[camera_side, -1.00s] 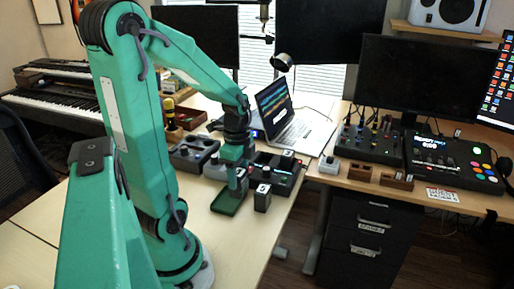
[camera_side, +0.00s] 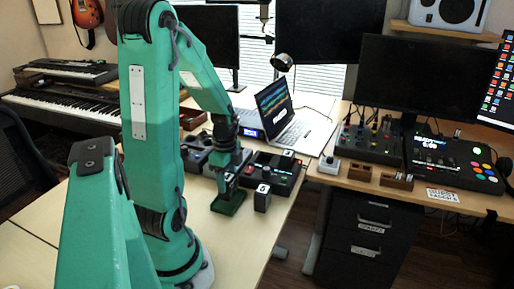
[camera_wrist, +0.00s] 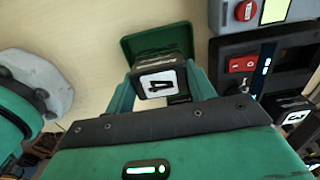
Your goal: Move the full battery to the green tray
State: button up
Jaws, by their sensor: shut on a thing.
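My gripper (camera_wrist: 163,86) is shut on a dark battery (camera_wrist: 156,64) with a white top label marked 4. One finger presses on each side of it. The green tray (camera_wrist: 128,46) lies just beyond and below the battery in the wrist view. In the side view the gripper (camera_side: 229,186) is low over the green tray (camera_side: 227,208), with the battery largely hidden between the fingers. I cannot tell whether the battery touches the tray floor. A second dark battery (camera_side: 262,201) stands upright on the table to the right of the tray.
A black device with a red switch (camera_wrist: 241,64) lies right of the tray. A laptop (camera_side: 281,113) stands behind. Bare table lies in front of the tray.

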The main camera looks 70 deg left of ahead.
aim_at(228, 177)
jog(key=shift+f, duration=1.2)
jog(key=shift+f, duration=0.15)
jog(key=o, duration=1.2)
jog(key=shift+r, duration=6.15)
jog(key=shift+d, duration=0.1)
